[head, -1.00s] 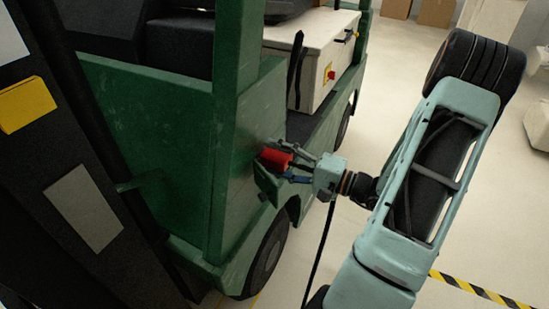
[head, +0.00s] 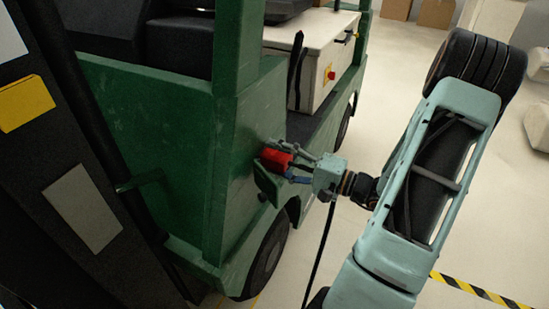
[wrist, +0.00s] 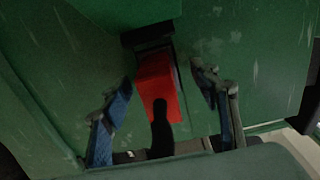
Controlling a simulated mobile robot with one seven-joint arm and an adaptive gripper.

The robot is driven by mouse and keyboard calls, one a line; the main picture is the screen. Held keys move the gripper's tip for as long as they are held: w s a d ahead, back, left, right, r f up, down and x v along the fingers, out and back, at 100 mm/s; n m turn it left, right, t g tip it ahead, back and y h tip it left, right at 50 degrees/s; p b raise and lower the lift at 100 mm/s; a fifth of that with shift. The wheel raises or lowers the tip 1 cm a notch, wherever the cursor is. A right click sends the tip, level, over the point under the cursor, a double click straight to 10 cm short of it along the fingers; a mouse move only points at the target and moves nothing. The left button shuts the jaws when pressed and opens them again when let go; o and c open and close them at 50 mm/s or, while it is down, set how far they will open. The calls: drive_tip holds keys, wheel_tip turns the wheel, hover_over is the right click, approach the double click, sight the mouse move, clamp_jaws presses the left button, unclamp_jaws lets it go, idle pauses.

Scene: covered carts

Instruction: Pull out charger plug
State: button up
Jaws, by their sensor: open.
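The red charger plug (head: 276,158) sits at the side of the green cart (head: 165,130), at a dark socket (wrist: 147,34) that shows above it in the wrist view. In the wrist view the plug (wrist: 158,82) is upright in the middle, with a black cable (wrist: 161,135) leaving its lower end. My gripper (head: 290,164) is open. Its blue-padded fingers stand on either side of the plug in the wrist view, with visible gaps between them and the plug. How deep the plug sits in the socket is hidden.
A black cable (head: 319,255) hangs below my gripper to the floor. The cart's wheel (head: 268,255) is below the socket. A white box (head: 318,60) with a red button rides on the cart. A striped tape (head: 480,291) lies on the open floor at right.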

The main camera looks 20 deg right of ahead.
sight(298, 166)
drive_tip(key=shift+c, duration=0.2)
idle(0.3)
clamp_jaws()
drive_tip(key=shift+s+d, duration=0.1)
idle(0.3)
drive_tip(key=shift+b+v, duration=0.7)
drive_tip(key=shift+v, duration=2.15)
